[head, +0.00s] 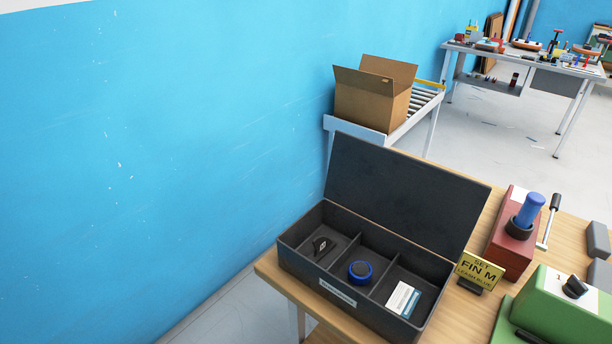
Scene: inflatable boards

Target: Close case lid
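The dark grey case (318,278) sits on the left end of the wooden table. Its lid (402,190) stands open, raised at the back and tilted slightly away from upright. The case has three compartments. A small black part lies in the left compartment (322,245), a blue and black round piece (360,271) in the middle one, and a white and blue card (403,299) in the right one. A label is on the front wall. Neither of my grippers shows in the head view.
A yellow sign (479,270) stands just right of the case. A red block with a blue handle (511,236) and a green machine (565,310) stand farther right. Behind are a cardboard box (371,104) on a roller conveyor and another table (535,62). A blue wall is at left.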

